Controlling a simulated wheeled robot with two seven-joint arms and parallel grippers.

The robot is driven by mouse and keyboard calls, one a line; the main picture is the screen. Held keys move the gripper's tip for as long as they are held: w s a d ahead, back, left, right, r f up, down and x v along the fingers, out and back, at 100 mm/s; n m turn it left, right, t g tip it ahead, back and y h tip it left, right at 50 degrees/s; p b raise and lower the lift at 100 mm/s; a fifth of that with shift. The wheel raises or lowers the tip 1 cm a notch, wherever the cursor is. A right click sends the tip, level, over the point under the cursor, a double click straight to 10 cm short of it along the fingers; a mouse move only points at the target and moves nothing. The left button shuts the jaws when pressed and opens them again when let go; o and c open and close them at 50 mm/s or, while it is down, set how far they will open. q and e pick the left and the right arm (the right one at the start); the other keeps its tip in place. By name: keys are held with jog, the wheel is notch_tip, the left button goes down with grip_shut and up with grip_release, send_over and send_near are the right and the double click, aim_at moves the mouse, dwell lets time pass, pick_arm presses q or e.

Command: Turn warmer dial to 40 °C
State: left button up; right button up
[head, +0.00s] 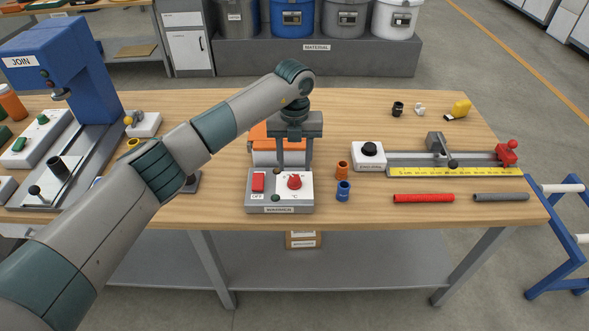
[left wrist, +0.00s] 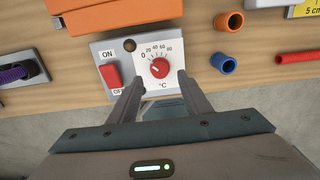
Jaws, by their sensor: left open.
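The warmer (head: 300,200) is a grey box with a white panel near the table's front edge. Its red dial (head: 295,182) sits on the panel's right side, and the dial also shows in the left wrist view (left wrist: 159,68). A scale from 0 to 80 °C arcs above it. The dial's exact setting is too small to read surely. A red switch (left wrist: 111,76) lies left of the dial, between ON and OFF labels. My left gripper (head: 293,168) points down over the warmer, open and empty. Its fingertips (left wrist: 160,80) stand apart on either side of the dial. My right gripper is out of view.
An orange block-like unit (head: 262,140) stands directly behind the warmer. An orange ring (head: 342,170) and a blue ring (head: 343,191) stand close to its right. A red tube (head: 424,198) and a grey tube (head: 500,197) lie farther right, before a yellow ruler fixture (head: 440,172).

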aim_at(295, 178)
pick_arm(q)
jog(key=shift+f+p, duration=0.5)
jog(key=shift+f, duration=1.95)
jog(key=shift+c, duration=0.2)
jog(key=c, duration=1)
